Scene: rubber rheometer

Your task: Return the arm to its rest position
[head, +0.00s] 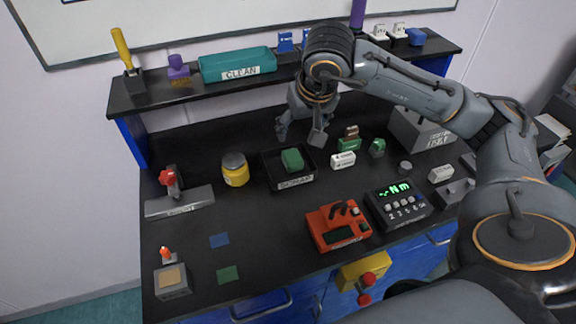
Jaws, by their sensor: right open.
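My right arm (425,90) reaches in from the right over the dark workbench. Its gripper (300,132) is open and empty, pointing down above the back of the black tray labelled SCRAP (296,182). A green block (292,160) lies in that tray, below the fingers and apart from them. My left gripper is not in view.
Close by are a yellow jar (235,170), small green blocks (377,148), a white labelled block (342,160) and a grey box (422,130). An orange device (338,226) and a black meter (398,204) stand in front. A shelf (200,92) holding a teal CLEAN bin (238,66) runs behind.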

